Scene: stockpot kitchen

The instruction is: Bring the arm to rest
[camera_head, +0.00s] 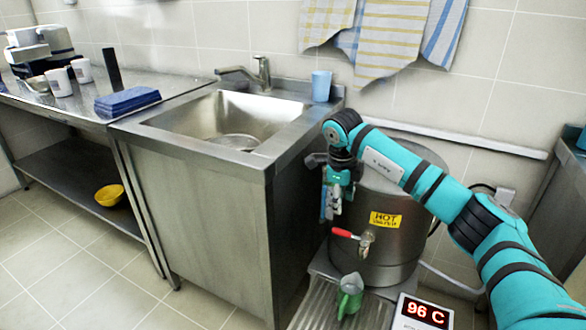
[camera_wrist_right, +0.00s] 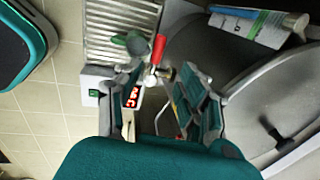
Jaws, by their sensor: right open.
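My right arm (camera_head: 425,180) reaches in from the right across the steel stockpot (camera_head: 405,245). My right gripper (camera_head: 331,203) hangs downward beside the pot, on its sink side. In the wrist view the two fingers of the right gripper (camera_wrist_right: 162,98) stand apart with nothing held between them. The tap with the red lever (camera_head: 343,233) is on the pot's front, below and right of the gripper. The red lever also shows in the wrist view (camera_wrist_right: 158,50). A green jug (camera_head: 350,294) stands under the tap on a ribbed tray (camera_head: 318,306). My left gripper is not in view.
A display (camera_head: 424,312) reads 96 C beside the tray. A yellow HOT label (camera_head: 385,219) is on the pot. Towels (camera_head: 390,35) hang behind. The floor (camera_head: 85,265) at front left is clear.

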